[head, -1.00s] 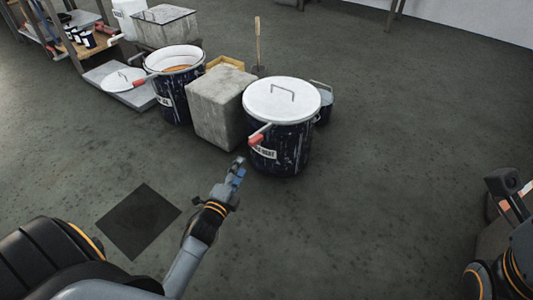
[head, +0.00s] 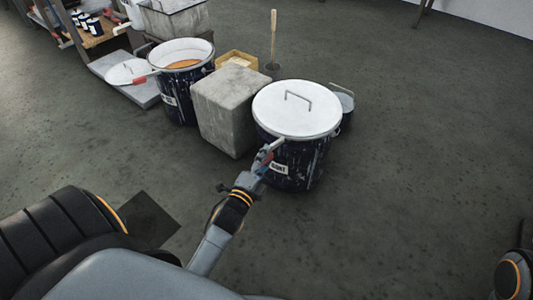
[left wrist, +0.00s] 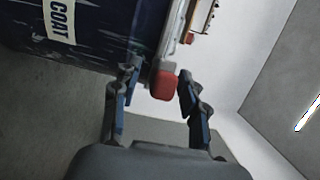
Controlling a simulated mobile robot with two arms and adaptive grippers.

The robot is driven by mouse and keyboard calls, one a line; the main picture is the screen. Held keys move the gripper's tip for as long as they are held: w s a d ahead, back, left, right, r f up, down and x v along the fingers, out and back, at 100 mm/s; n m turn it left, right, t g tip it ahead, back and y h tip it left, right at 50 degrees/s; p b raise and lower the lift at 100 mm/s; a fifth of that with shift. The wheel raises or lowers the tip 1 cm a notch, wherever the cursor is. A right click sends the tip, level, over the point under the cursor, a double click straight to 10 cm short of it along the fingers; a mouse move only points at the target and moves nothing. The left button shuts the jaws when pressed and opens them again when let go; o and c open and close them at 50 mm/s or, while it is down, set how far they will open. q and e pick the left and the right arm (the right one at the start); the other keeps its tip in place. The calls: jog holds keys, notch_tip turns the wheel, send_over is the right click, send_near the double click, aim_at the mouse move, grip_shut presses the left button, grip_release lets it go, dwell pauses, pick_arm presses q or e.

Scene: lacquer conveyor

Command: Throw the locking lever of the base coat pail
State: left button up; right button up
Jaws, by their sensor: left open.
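The base coat pail (head: 300,165) is dark blue with pale streaks and stands upright on the floor. A white lid (head: 297,108) with a wire handle covers it. Its label (left wrist: 62,18) shows "COAT" in the left wrist view. The locking lever's red grip (left wrist: 164,84) sticks out from the pail's side; in the head view the lever (head: 274,145) is partly covered by my gripper. My left gripper (head: 264,162) is at the lever. In the left wrist view its open fingers (left wrist: 160,92) stand on either side of the red grip. My right gripper is out of view.
A grey concrete block (head: 228,110) stands close left of the pail. Beyond it is an open pail (head: 178,105) with orange contents. A small bucket (head: 345,105) sits behind the lidded pail. The floor in front and to the right is clear.

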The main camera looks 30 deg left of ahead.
pick_arm(q)
grip_shut()
jog(key=shift+a+r, duration=0.1)
dwell(0.3)
